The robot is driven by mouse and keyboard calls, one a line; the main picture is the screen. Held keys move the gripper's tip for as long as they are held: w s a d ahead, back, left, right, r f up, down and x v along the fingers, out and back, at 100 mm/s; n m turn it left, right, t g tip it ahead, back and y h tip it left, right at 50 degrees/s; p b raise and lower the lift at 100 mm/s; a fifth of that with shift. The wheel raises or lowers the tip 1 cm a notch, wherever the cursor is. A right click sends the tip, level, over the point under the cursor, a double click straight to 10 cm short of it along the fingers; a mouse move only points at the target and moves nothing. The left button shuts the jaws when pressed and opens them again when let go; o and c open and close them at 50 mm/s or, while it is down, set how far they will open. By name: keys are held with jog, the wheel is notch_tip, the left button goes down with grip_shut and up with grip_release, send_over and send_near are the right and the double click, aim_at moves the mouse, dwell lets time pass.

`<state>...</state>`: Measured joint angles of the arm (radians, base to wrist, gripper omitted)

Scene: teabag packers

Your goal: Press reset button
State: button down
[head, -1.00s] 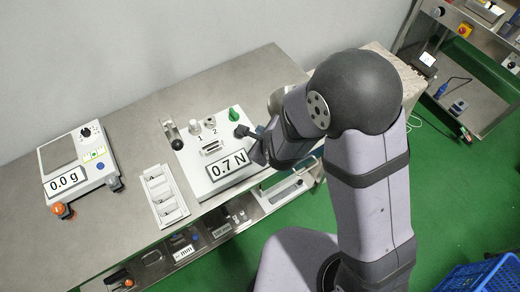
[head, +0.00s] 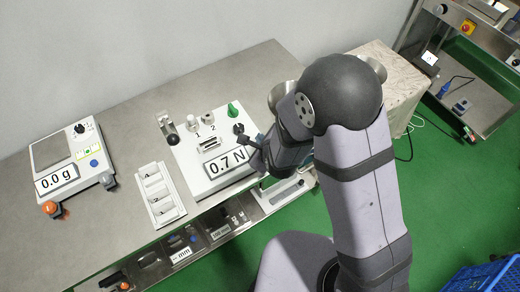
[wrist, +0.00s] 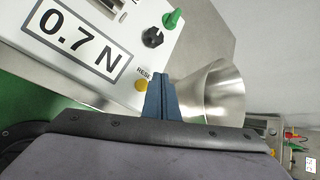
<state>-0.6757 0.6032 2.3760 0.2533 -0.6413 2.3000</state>
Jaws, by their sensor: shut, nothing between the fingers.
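The yellow reset button (wrist: 141,86) shows in the wrist view on the white force tester (wrist: 128,55), beside a partly cut "RESE" label. My gripper (wrist: 161,78) is shut and empty. Its blue fingertips appear just right of the button in that view; I cannot tell whether they touch the panel. In the head view the tester (head: 188,148) stands on the steel table, its display (head: 227,164) reading 0.7 N. There my gripper (head: 252,146) is at the tester's right edge, and the button cannot be made out.
A black knob (wrist: 153,37) and a green knob (wrist: 173,18) sit near the fingertips. A metal funnel (wrist: 222,90) stands close on the right. A white tray (head: 160,194) and a scale (head: 74,158) reading 0.0 g lie left of the tester on the table (head: 118,135).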

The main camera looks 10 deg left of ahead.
jog(key=shift+f+b, duration=0.7)
jog(key=shift+f, duration=0.35)
jog(key=shift+f+b, duration=0.95)
jog(key=shift+b, duration=0.25)
dwell(2.2)
jog(key=shift+r, duration=0.2)
jog(key=shift+r+p, duration=0.6)
jog(key=shift+r, duration=0.15)
jog(key=shift+r, duration=0.15)
jog(key=shift+r+p, duration=1.7)
jog(key=shift+r, duration=0.65)
